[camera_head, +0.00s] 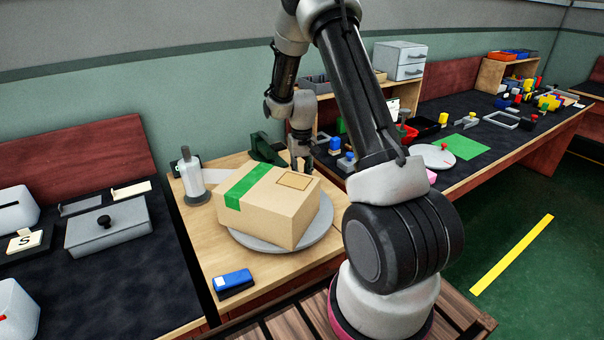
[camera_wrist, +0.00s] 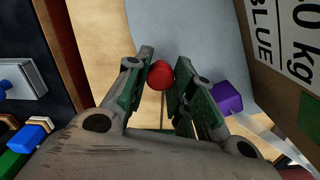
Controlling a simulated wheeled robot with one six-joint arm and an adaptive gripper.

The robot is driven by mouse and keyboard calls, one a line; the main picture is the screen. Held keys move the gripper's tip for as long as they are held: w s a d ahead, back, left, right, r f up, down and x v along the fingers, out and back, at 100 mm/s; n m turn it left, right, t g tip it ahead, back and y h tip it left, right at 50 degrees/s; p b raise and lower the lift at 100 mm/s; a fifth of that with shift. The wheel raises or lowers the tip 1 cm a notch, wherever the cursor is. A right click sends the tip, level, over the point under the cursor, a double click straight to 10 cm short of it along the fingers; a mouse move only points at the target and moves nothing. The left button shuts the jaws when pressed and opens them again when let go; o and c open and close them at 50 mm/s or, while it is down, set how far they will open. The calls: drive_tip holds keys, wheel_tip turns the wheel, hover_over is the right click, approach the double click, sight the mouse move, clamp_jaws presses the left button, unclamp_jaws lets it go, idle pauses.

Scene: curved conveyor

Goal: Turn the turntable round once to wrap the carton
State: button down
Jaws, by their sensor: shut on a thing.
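A brown carton (camera_head: 262,212) with a green stripe rests on the round grey turntable (camera_head: 278,248). In the wrist view the turntable (camera_wrist: 195,30) lies under my fingertips and the carton (camera_wrist: 272,50), with black lettering, is at the right. My gripper (camera_head: 301,165) is behind the carton's far right corner, its tips partly hidden. In the wrist view my gripper (camera_wrist: 163,66) is shut on a red knob (camera_wrist: 160,75) at the turntable's edge. A white roll (camera_head: 190,172) stands left of the carton, with a pale strip between them.
A blue box (camera_head: 233,282) lies at the table's front left. A green dispenser (camera_head: 266,148) stands behind the carton. A purple block (camera_wrist: 228,97) is near my right finger in the wrist view. Benches with trays and parts flank the table.

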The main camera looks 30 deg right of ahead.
drive_tip(key=shift+w, duration=0.1)
